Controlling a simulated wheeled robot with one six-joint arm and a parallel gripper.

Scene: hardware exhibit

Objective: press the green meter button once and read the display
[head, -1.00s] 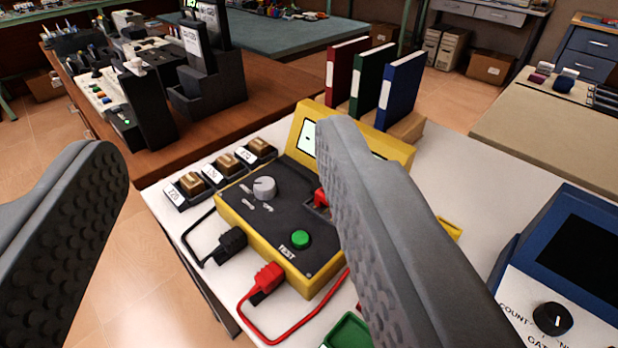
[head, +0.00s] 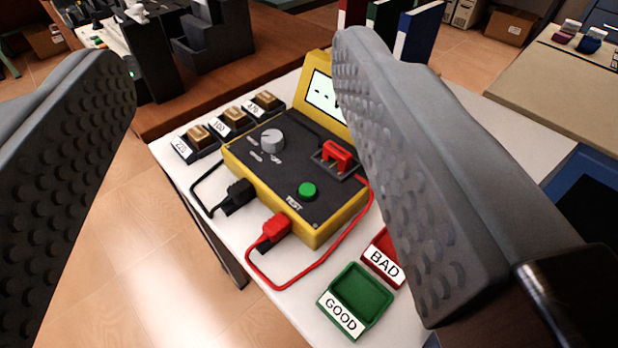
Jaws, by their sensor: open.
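The yellow meter (head: 320,233) stands on the white table with a black top panel. Its round green button (head: 308,191), marked TEST, is near the front of that panel and is unobstructed. The display (head: 322,96) stands tilted at the back; dashes show on its left part, and my right finger hides the rest. A grey knob (head: 272,139) and a red component (head: 337,155) in a socket are also on the panel. My gripper (head: 235,75) is open and empty, its fingers wide apart in front of the meter, touching nothing that I can see.
Black and red leads plug into the meter's front; the red lead (head: 292,287) loops over the table. A green GOOD tray (head: 362,293) and a red BAD tray (head: 381,259) lie at the front right. Several labelled brown components (head: 233,118) sit left. Binders (head: 418,30) stand behind.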

